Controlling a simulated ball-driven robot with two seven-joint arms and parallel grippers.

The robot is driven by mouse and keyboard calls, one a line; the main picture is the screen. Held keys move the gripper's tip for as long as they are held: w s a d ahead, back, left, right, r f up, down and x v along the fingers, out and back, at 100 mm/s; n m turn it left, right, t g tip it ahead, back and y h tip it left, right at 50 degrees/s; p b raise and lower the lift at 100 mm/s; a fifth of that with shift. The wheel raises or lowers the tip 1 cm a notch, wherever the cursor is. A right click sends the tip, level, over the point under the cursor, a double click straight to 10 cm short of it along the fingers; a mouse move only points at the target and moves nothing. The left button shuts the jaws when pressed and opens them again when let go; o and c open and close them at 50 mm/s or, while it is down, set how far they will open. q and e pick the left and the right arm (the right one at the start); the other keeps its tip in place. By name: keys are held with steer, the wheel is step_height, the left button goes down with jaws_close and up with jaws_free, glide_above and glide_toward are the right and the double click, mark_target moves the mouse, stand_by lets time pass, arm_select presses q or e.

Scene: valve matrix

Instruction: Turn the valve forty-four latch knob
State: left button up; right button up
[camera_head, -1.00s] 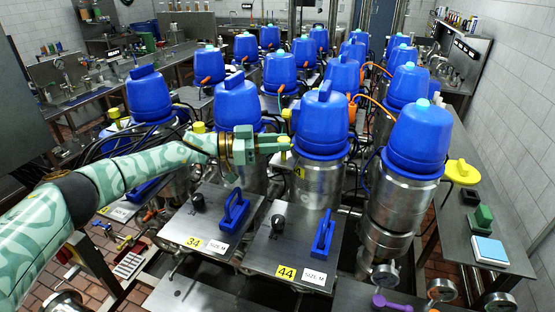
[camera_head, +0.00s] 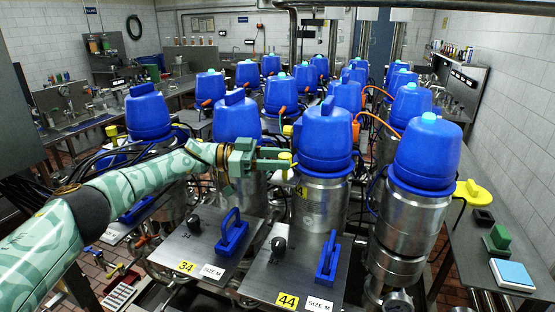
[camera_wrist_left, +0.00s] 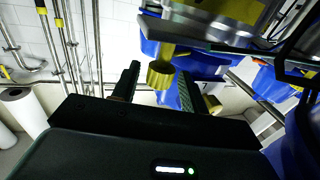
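The plate of valve 44 (camera_head: 263,275) is in the front middle of the head view, with a yellow 44 label (camera_head: 287,301), a small black knob (camera_head: 279,244) and a blue handle (camera_head: 328,262). Behind it stands a steel vessel with a blue cap (camera_head: 325,142). A yellow knob (camera_head: 285,156) sticks out at the vessel's left side. My left gripper (camera_head: 274,160) is at this yellow knob. In the left wrist view a gold-yellow knob (camera_wrist_left: 160,75) appears between my two spread fingers, with gaps beside it; whether they touch it is unclear. My right gripper is not in view.
The plate of valve 34 (camera_head: 205,245) lies to the left under my left arm. Several blue-capped vessels stand close behind. A side bench (camera_head: 470,240) on the right holds a yellow item (camera_head: 469,192) and a blue-topped box (camera_head: 512,273).

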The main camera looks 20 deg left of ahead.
arm_select(q)
steer(key=r, duration=0.4)
steer(key=shift+s+d, duration=0.1)
steer(key=shift+s, duration=0.15)
steer(key=s+d+r+p, duration=0.1)
steer(key=s+d+r, duration=0.3)
steer(key=s+r, duration=0.5)
steer(key=s, duration=0.3)
steer(key=shift+s, duration=0.4)
